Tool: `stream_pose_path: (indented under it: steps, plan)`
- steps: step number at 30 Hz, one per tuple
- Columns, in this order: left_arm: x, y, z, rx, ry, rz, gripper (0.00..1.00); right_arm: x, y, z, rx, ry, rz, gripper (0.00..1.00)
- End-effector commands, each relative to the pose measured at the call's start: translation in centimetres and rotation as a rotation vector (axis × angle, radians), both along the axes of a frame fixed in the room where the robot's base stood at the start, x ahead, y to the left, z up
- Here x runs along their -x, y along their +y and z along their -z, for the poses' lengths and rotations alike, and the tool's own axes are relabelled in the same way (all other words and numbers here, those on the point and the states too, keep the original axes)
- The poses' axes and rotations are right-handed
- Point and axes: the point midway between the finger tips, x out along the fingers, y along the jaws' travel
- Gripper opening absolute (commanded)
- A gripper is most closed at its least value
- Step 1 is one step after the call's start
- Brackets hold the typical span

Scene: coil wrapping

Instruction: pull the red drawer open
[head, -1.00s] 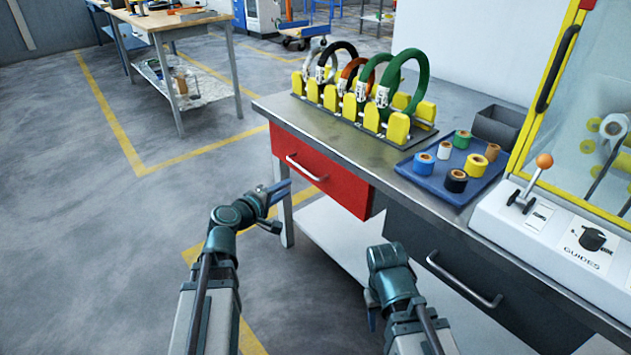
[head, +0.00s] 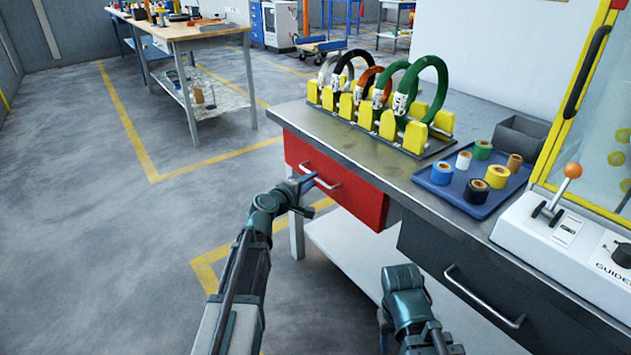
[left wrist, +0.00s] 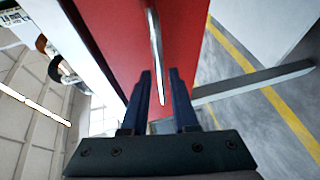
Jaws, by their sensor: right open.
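The red drawer (head: 350,199) is set in the left part of the workbench, and its front looks flush with the bench. Its pale bar handle (head: 327,178) runs across the front. My left gripper (head: 308,183) is at the left end of the handle. In the left wrist view my left gripper (left wrist: 160,75) has its two dark fingers apart, with the handle (left wrist: 155,45) in line between them and the red drawer front (left wrist: 125,35) behind. A gap shows beside the bar. My right gripper (head: 384,322) points down below the bench edge, open and mostly hidden by its arm.
A dark drawer with a handle (head: 483,298) is to the right. On the benchtop (head: 322,117) stand a yellow-post rack with several coils (head: 388,123) and a blue tray of tape rolls (head: 452,190). A white control box (head: 560,232) is at the right.

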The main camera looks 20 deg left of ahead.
Motion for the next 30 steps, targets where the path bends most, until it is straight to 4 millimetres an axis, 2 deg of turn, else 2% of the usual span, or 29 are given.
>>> stream_pose_path:
  steps: [1, 6, 19, 24, 30]
  plan:
    - [-1.1, -0.2, 0.3, 0.0, 0.0, 0.0, 0.27, 0.0, 0.0, 0.3, 0.0, 0.0, 0.0, 0.5]
    - [-2.5, -0.6, 0.5, 0.0, 0.0, 0.0, 0.27, 0.0, 0.0, 0.5, -0.001, 0.0, -0.001, 0.5]
    - [-3.0, -0.8, 0.6, 0.0, 0.0, 0.0, 0.27, 0.0, 0.0, 0.6, -0.001, 0.0, -0.001, 0.5]
    - [-3.0, -0.8, 0.6, 0.0, 0.0, 0.0, 0.0, 0.0, 0.0, 0.6, -0.001, 0.0, -0.001, 0.5]
    - [-3.0, -0.8, 0.6, 0.0, 0.0, 0.0, 0.0, 0.0, 0.0, 0.6, -0.001, 0.0, -0.001, 0.5]
